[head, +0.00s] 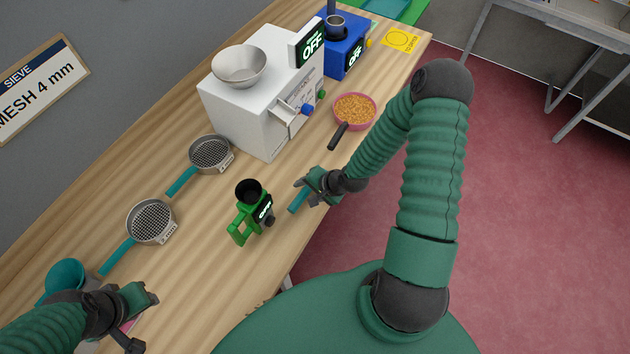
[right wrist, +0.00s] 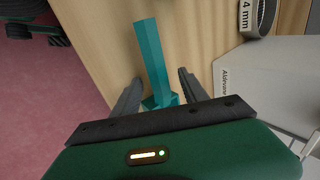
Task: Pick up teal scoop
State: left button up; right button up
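A teal handle, taken as the teal scoop (head: 297,201), shows at the right gripper near the table's front edge in the head view. It also shows in the right wrist view (right wrist: 152,55), running between the two dark fingers and widening near the palm. The rest of it is hidden by the gripper. My right gripper (head: 304,188) has its fingers apart on either side of the handle, with a gap on each side in the wrist view (right wrist: 160,78). My left gripper (head: 143,318) is at the lower left with fingers apart, away from the teal handle.
A green device (head: 247,222) stands left of the right gripper. Two sieves (head: 150,222) (head: 210,154) lie behind it. A white machine (head: 255,105), a pink bowl of grain (head: 354,110) and a blue machine (head: 343,52) stand farther along. A teal cup (head: 66,276) is beside my left arm.

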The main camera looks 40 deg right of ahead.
grip_shut()
jog(key=shift+d+r, duration=0.1)
dwell(0.4)
